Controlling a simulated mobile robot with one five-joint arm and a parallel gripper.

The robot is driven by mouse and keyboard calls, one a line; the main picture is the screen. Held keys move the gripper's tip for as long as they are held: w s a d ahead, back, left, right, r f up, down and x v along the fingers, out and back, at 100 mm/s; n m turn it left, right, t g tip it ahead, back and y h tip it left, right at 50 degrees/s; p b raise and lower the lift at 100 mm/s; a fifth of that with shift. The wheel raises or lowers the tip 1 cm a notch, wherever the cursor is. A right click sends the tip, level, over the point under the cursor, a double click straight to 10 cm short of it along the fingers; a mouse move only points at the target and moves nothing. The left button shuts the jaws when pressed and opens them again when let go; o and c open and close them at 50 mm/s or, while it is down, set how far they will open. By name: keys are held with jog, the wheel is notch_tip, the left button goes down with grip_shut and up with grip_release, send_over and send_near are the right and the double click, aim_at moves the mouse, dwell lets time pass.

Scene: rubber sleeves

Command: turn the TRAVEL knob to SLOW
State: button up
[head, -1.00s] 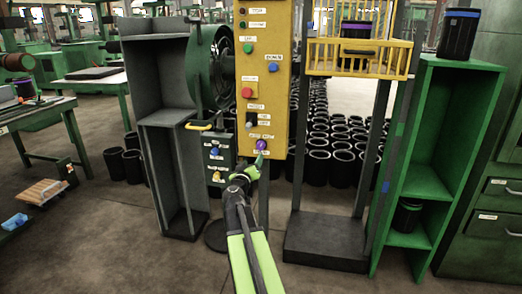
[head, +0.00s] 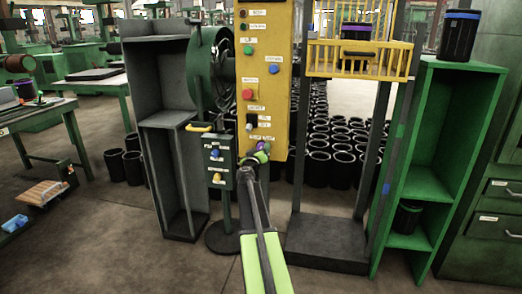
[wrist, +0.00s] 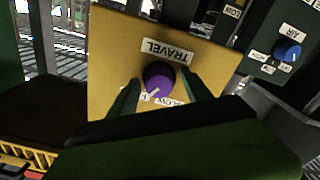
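The purple TRAVEL knob (wrist: 158,76) sits on the yellow panel (wrist: 115,45), with its TRAVEL label upside down above it in the wrist view. Its white pointer mark points down and left in that view. A SLOW label (wrist: 181,102) shows at lower right of the knob, and another label at lower left is partly hidden. My gripper (wrist: 160,82) is open, its two green fingers on either side of the knob, with small gaps seeming to show. In the head view my gripper (head: 256,157) is at the panel's lower end and partly covers the knob (head: 262,146).
A green box with a blue AIR knob (wrist: 287,50) stands beside the panel; it also shows in the head view (head: 218,170). A red button (head: 248,94) and a black switch (head: 252,120) are above on the panel. A yellow basket (head: 355,60) hangs to the right.

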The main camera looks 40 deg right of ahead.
grip_shut()
jog(key=shift+d, duration=0.15)
jog(key=shift+a+n, duration=0.25)
jog(key=shift+n, duration=0.05)
dwell(0.3)
jog(key=n, duration=1.1)
jog(key=shift+w+r, duration=0.1)
jog(key=shift+n, duration=0.3)
dwell(0.4)
